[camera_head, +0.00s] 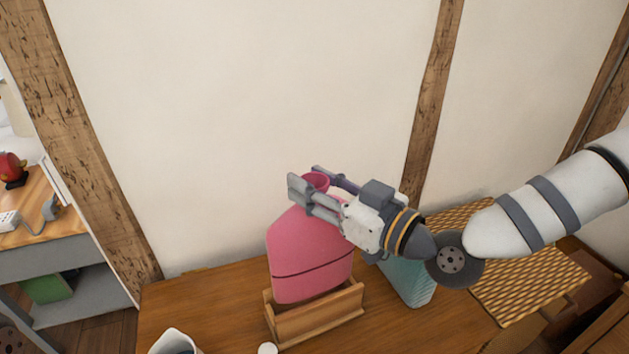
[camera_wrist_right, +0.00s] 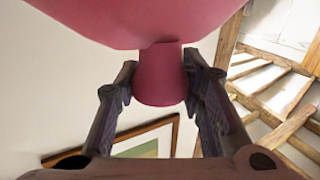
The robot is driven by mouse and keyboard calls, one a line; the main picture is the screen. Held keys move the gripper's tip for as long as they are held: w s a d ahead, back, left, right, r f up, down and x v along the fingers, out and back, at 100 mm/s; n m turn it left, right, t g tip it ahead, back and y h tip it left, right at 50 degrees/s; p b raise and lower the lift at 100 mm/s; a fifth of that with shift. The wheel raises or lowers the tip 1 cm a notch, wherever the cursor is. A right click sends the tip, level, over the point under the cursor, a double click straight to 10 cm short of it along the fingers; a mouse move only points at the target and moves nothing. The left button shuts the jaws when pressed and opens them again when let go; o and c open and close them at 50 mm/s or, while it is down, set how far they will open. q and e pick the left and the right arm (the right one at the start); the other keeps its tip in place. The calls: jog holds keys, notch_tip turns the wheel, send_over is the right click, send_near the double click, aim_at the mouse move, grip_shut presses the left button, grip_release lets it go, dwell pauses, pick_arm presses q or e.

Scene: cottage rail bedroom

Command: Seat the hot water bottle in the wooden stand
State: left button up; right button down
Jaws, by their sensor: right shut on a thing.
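The pink hot water bottle (camera_head: 305,255) is upright in the head view, with its neck at the top. My right gripper (camera_head: 317,185) is shut on the bottle's neck; the neck (camera_wrist_right: 160,75) shows between the two fingers in the right wrist view. The wooden stand (camera_head: 320,317) is on the table, directly under the bottle. The bottle's lower edge shows behind the stand's front wall, at about the height of its rim. I cannot tell whether it touches the stand's floor. My left gripper is not in view.
A teal box-like thing (camera_head: 412,283) stands right of the stand, partly behind my right gripper. A woven tray (camera_head: 530,285) lies further right on the wooden table (camera_head: 210,305). A white cup (camera_head: 176,343) and a small white round thing (camera_head: 267,348) are at the front left.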

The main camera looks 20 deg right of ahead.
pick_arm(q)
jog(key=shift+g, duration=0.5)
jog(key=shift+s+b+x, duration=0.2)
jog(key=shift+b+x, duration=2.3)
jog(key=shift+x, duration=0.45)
pick_arm(e)
jog(key=shift+f, duration=4.8)
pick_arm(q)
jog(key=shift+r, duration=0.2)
pick_arm(e)
jog(key=c, duration=1)
grip_release()
send_near(326, 236)
jog(key=shift+w+a+r, duration=0.1)
jog(key=shift+a+r, duration=0.05)
jog(key=shift+a, duration=0.05)
